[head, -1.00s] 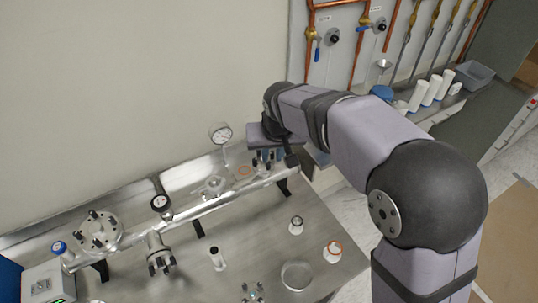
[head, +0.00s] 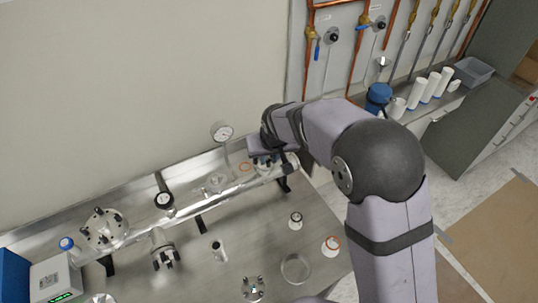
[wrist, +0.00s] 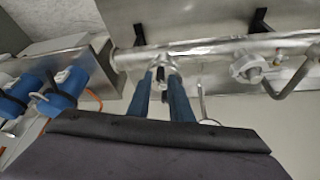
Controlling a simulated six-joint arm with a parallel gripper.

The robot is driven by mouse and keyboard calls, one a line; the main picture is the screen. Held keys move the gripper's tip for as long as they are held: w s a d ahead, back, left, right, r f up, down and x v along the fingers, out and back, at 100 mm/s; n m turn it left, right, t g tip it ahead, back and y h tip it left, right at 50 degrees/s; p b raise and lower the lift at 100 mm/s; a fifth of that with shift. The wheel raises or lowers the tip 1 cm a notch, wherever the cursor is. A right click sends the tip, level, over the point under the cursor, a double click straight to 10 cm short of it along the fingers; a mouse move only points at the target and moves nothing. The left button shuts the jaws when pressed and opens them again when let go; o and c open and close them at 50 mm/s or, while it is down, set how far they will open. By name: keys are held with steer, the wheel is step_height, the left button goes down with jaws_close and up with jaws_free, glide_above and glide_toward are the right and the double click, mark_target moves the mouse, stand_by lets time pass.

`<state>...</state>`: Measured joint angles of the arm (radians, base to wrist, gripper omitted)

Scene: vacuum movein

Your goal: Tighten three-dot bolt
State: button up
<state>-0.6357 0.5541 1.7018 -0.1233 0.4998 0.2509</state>
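My gripper (head: 265,158) is at the far right end of the long metal pipe (head: 215,198) in the head view, partly hidden by my own arm. In the wrist view, the two blue fingers of my gripper (wrist: 162,80) are apart, with their tips on either side of a small metal fitting (wrist: 165,66) on the pipe (wrist: 215,48). I cannot tell whether the fingers press on anything. Dark bolts show on the round flange (head: 103,228) at the left end and on the hanging port (head: 164,254). No dot marks can be read, so I cannot single out the three-dot bolt.
A pressure gauge (head: 222,132) stands behind the pipe, close to my gripper. Blue-and-white parts (wrist: 62,90) lie left of the fingers. A loose flange (head: 254,289), a glass dish (head: 296,268) and small fittings are on the steel bench (head: 255,235). The front right bench has free room.

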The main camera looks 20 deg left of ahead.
steer(key=shift+f, duration=0.25)
jaws_close()
steer(key=shift+f+b, duration=0.1)
steer(key=shift+b, duration=0.2)
steer(key=shift+a+f+m+h+b, duration=0.15)
steer(key=shift+m+h+b, duration=0.25)
steer(key=shift+m+b, duration=0.65)
steer(key=shift+r+m+b, duration=0.2)
steer(key=shift+m+b, duration=0.35)
